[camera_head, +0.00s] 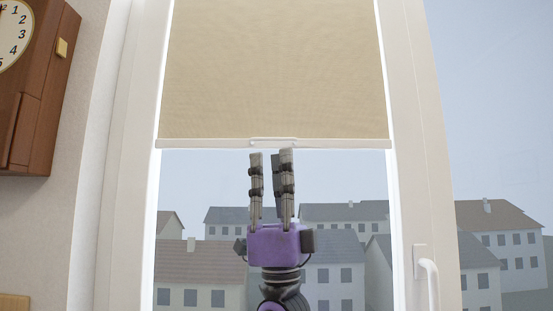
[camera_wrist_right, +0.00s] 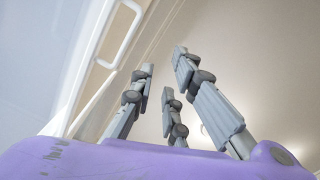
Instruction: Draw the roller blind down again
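The beige roller blind (camera_head: 275,70) covers the upper part of the window. Its pale bottom bar (camera_head: 200,144) hangs level, with a small pull tab (camera_head: 273,139) at its middle. My right gripper (camera_head: 271,156) points up in front of the window, its fingertips just below the bar and the tab. Its fingers stand apart with nothing between them. The right wrist view also shows this gripper (camera_wrist_right: 163,70) open and empty. I cannot tell whether a fingertip touches the bar. My left gripper is in neither view.
A brown wooden clock (camera_head: 45,90) hangs on the left wall. Houses show through the glass below the blind. The space around the gripper looks clear.

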